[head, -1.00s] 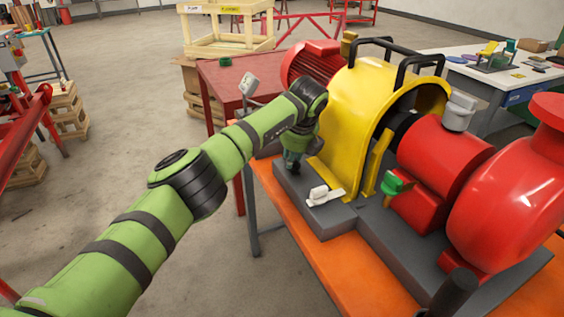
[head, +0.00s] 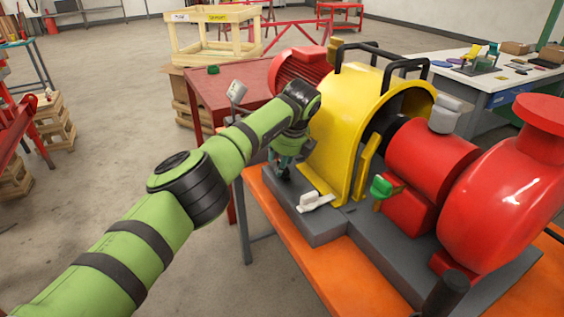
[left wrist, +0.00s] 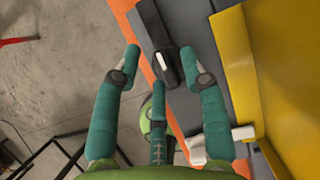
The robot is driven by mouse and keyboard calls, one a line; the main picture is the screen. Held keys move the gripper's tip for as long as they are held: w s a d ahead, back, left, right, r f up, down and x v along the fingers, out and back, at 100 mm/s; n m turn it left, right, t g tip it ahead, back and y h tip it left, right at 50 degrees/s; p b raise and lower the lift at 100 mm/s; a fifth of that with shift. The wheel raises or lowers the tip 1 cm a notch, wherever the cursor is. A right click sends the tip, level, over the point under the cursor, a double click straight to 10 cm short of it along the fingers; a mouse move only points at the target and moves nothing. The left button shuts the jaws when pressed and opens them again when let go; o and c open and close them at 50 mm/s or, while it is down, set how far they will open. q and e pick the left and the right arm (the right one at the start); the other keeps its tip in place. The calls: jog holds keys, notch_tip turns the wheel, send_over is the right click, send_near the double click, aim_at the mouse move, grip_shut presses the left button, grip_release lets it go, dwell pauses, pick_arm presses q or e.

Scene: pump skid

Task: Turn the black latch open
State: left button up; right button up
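The black latch (left wrist: 172,72) shows in the left wrist view, with a pale stripe on top. It sits near the edge of the grey base, beside the orange table top. My left gripper (left wrist: 160,62) is open, its teal fingers spread on either side of the latch. I cannot tell whether any finger touches it. My right gripper is not in view.
A white latch (head: 315,202) and a green-handled valve (head: 382,187) are nearby on the pump skid. The yellow guard (head: 345,120) rises close to the right of my left gripper. A red table (head: 232,92) stands behind. Open floor lies to the left.

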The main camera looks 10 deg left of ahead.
pick_arm(q)
jog(key=shift+f, duration=0.15)
jog(key=v, duration=1.2)
